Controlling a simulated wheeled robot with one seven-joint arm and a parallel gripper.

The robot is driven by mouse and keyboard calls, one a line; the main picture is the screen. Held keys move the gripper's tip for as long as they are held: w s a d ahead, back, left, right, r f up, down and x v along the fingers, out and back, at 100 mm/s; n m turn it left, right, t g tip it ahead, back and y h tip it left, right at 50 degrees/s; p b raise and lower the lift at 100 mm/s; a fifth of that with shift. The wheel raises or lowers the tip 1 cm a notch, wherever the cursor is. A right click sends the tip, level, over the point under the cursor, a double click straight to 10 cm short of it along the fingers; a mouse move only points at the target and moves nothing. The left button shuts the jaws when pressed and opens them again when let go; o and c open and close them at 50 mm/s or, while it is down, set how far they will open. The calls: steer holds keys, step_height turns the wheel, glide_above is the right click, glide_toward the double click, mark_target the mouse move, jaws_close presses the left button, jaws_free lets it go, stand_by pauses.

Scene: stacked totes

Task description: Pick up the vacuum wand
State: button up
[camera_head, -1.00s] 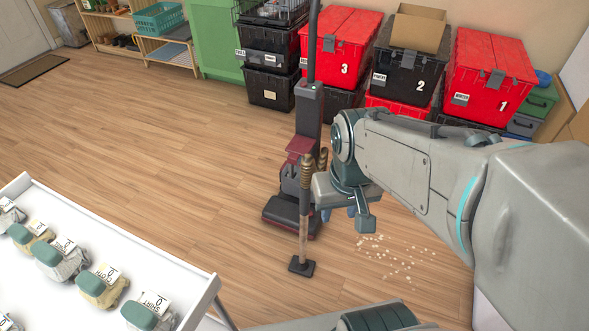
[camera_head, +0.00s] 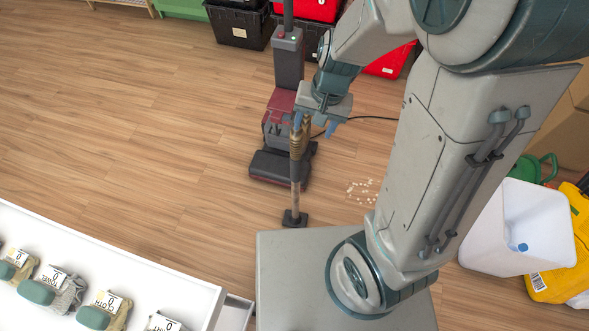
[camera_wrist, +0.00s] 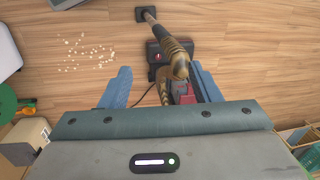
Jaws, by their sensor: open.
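The vacuum wand (camera_head: 295,172) stands nearly upright on a dark floor foot, with a ribbed brown-gold grip near its top. The black-and-red upright vacuum (camera_head: 284,72) stands just behind it. My gripper (camera_head: 314,125) is open and empty at the height of the wand's grip, pointing down. In the wrist view, the wand (camera_wrist: 163,40) runs from its foot at the top toward the space between my fingers (camera_wrist: 162,80). Its near end lies closer to the right finger. I cannot tell whether a finger touches it.
A white table (camera_head: 150,262) with labelled cloth bundles stands at lower left. Pale crumbs (camera_head: 362,190) lie on the floor right of the wand. A dark cord runs right from the vacuum. Stacked totes (camera_head: 238,24) stand behind. A white bin (camera_head: 510,235) is at right. Floor at left is clear.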

mark_target(297, 152)
steer(key=w+a+f+p, duration=0.1)
steer(key=f, duration=0.1)
steer(key=w+a+f+m+h+p, duration=0.1)
steer(key=f, duration=0.2)
steer(key=w+a+f+m+p, duration=0.1)
steer(key=f, duration=0.1)
steer(key=shift+w+a+f+h, duration=0.1)
steer(key=shift+a+f+h, duration=0.05)
steer(key=shift+a+h, duration=0.15)
steer(key=shift+w+f+p, duration=0.1)
steer(key=shift+f+p, duration=0.25)
steer(key=shift+m, duration=0.3)
step_height(297, 152, down, 8)
steer(key=b, duration=0.2)
steer(key=shift+f+b, duration=0.1)
steer(key=shift+b, duration=0.3)
steer(key=shift+s+a+f+b, duration=0.1)
steer(key=shift+f+b, duration=0.45)
steer(key=shift+f, duration=1)
steer(key=shift+s+a+f+b, duration=0.1)
steer(key=shift+f+b, duration=0.45)
steer(key=shift+f, duration=1)
steer(key=shift+r, duration=0.1)
jaws_close()
